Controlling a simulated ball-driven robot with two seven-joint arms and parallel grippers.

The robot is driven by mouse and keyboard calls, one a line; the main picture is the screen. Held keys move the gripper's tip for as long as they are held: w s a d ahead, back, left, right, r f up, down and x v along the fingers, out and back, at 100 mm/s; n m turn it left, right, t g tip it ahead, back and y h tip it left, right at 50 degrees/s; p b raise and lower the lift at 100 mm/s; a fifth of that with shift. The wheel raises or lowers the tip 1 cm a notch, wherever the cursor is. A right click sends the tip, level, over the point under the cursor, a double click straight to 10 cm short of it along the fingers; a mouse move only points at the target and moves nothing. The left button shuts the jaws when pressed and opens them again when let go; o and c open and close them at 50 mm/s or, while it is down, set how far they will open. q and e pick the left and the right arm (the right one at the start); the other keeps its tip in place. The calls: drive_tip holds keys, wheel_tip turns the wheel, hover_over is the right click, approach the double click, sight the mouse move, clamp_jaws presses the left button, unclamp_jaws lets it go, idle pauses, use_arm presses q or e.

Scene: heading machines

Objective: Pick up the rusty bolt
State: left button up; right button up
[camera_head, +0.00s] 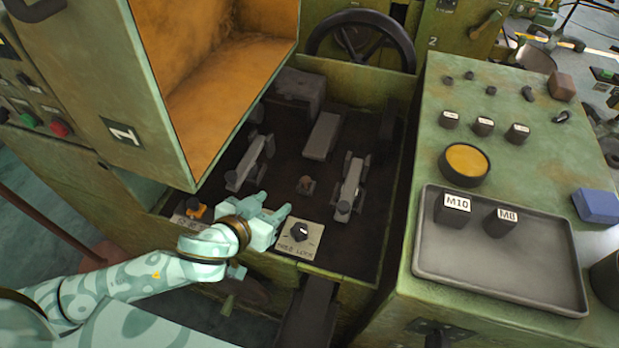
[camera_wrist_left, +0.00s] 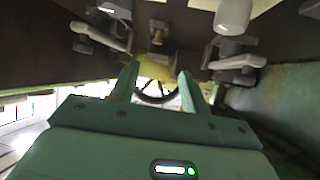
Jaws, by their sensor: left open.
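My right gripper is in neither view.
A white plate with a black knob (camera_head: 299,231) lies just right of my gripper. An open orange-lined housing (camera_head: 222,85) overhangs at left. A black tray (camera_head: 500,265) sits on the right cabinet.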

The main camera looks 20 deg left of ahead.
use_arm(q)
drive_tip(key=b, duration=0.2)
approach(304, 182)
drive_tip(key=x, duration=0.3)
drive_tip(key=shift+s+a+f, duration=0.15)
drive_tip(key=shift+a, duration=0.05)
drive_tip(key=shift+w+d+f+b, duration=0.2)
drive_tip(key=shift+w+b, duration=0.15)
drive_tip(key=shift+w, duration=0.15)
drive_tip(key=b+x, duration=0.2)
drive_tip(key=x, duration=0.2)
drive_tip(key=shift+d, duration=0.1)
drive_tip(key=shift+w+d+f, duration=0.1)
drive_tip(key=shift+w+f, duration=0.05)
drive_tip(key=shift+w, duration=0.25)
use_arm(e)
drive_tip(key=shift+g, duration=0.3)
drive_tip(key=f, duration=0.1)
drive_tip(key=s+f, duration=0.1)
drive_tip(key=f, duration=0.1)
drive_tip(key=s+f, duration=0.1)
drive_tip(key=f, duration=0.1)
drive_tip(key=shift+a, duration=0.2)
use_arm(q)
drive_tip(key=shift+s, duration=0.1)
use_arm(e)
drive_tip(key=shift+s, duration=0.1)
